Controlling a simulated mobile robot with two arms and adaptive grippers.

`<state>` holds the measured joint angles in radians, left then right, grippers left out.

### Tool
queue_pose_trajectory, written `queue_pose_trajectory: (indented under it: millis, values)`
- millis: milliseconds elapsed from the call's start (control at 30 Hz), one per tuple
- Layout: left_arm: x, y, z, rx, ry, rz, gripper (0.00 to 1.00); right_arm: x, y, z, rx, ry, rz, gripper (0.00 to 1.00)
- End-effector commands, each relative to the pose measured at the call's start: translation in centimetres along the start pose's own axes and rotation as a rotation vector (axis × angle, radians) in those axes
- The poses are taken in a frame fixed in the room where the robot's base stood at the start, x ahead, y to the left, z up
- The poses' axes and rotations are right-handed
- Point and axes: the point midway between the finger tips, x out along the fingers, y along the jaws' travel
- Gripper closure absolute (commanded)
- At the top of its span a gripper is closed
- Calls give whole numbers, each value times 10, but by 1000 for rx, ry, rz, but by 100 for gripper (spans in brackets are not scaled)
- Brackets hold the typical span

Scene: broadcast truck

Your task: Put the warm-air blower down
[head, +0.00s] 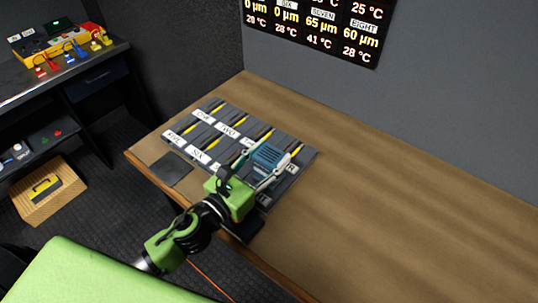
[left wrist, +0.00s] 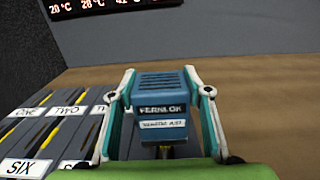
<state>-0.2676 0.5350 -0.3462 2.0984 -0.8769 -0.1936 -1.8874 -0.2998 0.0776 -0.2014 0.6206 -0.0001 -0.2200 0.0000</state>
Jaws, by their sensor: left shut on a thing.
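The warm-air blower is a blue-teal box (head: 267,157) with dark slots on its top and a label on its side. My left gripper (head: 264,168) is shut on it, one finger on each side. The blower also shows between the fingers in the left wrist view (left wrist: 162,105). It is over the right part of a grey slotted board (head: 180,131) with name labels and yellow strips. I cannot tell whether the blower touches the board. The blower and gripper hide some of the board's labels. My right gripper is not in view.
The wooden bench (head: 400,200) is clear to the right of the board. A dark flat pad (head: 171,170) lies at its left front edge. A display (head: 322,25) with readings hangs on the wall behind. A black desk (head: 75,70) with a yellow device and a wooden crate (head: 47,205) stand left.

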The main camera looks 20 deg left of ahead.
Motion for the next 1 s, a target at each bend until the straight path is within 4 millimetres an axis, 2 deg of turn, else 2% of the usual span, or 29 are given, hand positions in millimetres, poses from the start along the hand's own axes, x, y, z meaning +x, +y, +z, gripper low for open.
queue_pose_trajectory:
  millis: [133, 167, 200, 533, 667, 767, 1000]
  values:
    - [0, 0, -5, -1, -2, -1, 92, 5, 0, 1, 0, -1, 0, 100]
    - [0, 0, -5, -1, 0, 0, 50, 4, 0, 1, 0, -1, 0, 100]
    - [0, 0, -4, -1, 0, 0, 39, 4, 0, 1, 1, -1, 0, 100]
    - [0, 0, -4, -1, 0, 0, 38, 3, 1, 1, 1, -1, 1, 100]
    - [0, 0, 3, 0, 0, 0, 38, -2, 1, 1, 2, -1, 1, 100]
    - [-10, 0, -3, -2, 4, 0, 38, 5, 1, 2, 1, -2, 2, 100]
    - [-47, 0, -4, -3, 2, 0, 38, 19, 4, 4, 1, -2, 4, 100]
